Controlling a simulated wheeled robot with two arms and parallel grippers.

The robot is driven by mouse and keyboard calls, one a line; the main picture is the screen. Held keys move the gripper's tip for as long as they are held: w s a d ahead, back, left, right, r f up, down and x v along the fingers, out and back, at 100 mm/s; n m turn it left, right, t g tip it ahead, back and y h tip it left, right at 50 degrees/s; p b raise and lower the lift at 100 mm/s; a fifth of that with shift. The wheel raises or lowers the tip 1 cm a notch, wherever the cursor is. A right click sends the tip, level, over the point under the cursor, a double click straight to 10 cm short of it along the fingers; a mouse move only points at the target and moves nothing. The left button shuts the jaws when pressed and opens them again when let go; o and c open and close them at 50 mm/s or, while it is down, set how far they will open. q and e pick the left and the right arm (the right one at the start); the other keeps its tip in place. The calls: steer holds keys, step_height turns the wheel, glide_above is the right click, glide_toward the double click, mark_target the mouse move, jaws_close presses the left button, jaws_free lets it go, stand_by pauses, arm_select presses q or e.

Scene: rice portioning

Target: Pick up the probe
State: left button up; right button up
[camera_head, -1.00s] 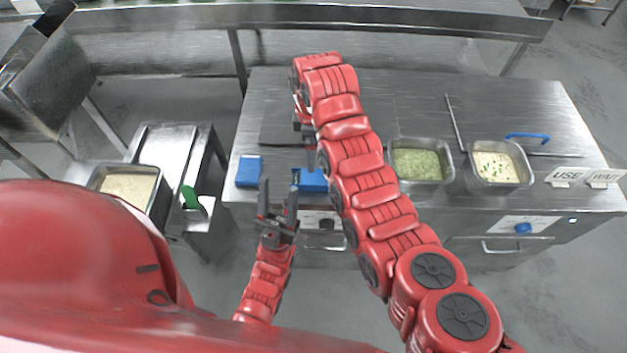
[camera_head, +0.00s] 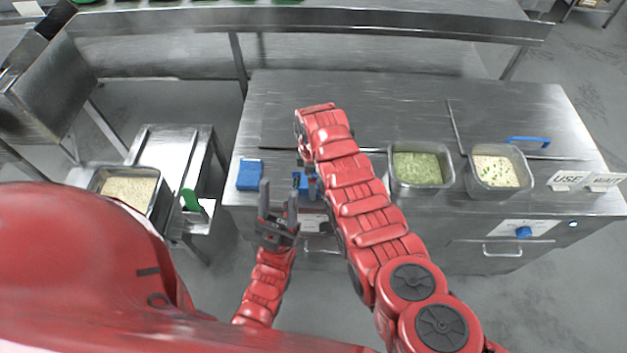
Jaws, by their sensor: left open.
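I cannot clearly make out a probe. A thin grey rod (camera_head: 455,127) lies on the steel table behind the two food pans, and a blue handle (camera_head: 530,139) lies at the right. Two blue blocks are at the table's front left: one (camera_head: 249,175) is in plain view, the other (camera_head: 298,180) is partly hidden by my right gripper. My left gripper (camera_head: 277,200) is open and empty, fingers up, in front of the table edge. My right gripper (camera_head: 309,180) points down at the second blue block; its fingers are mostly hidden, and contact is unclear.
On the steel table (camera_head: 480,95) stand a pan of green food (camera_head: 418,186) and a pan of pale rice with green bits (camera_head: 497,190). Signs marked USE (camera_head: 563,181) and WAIT (camera_head: 605,182) are at the right edge. Another rice pan (camera_head: 154,210) stands at left.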

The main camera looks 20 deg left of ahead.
steer(key=shift+f, duration=0.2)
steer(key=shift+c, duration=0.2)
steer(key=c, duration=1.3)
steer(key=shift+c, duration=0.2)
